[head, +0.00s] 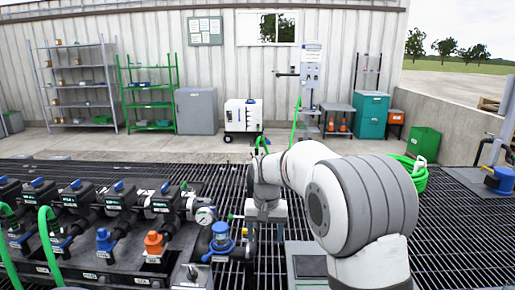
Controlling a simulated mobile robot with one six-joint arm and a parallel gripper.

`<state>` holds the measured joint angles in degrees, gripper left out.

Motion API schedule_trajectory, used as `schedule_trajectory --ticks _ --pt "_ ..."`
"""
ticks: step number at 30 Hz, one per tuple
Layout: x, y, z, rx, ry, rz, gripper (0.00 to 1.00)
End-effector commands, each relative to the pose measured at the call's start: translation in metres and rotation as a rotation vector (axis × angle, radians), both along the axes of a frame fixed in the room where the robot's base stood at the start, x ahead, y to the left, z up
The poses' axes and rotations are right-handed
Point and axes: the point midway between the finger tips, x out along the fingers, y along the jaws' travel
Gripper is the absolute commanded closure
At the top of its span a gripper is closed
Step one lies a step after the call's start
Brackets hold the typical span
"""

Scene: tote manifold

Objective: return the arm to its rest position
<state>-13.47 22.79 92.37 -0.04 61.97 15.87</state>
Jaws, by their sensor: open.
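My arm, white and grey, rises from the bottom right and reaches forward to the left. Its wrist bends down just right of the manifold. My gripper (265,232) hangs below the wrist, pointing down over the dark grating, with its jaws apart and nothing seen between them. The fingertips are small and hard to make out against the grating. The manifold (110,225) with its row of black valve blocks is left of the gripper. A blue-capped fitting (221,238) stands close to the gripper's left side.
A pressure gauge (205,216) and an orange fitting (154,243) sit on the manifold. Green hoses (46,240) curve at the left. A coiled green hose (414,180) lies right of my arm. Shelves, cabinets and a white unit (243,117) stand along the back wall. Open grating lies beyond the manifold.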

Motion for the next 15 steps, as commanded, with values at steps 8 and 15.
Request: schedule_trajectory --ticks 8,15 --pt "-0.087 -0.057 0.046 0.004 -0.059 0.01 0.36" --pt "-0.182 -0.098 0.058 -0.002 -0.114 0.023 0.36"
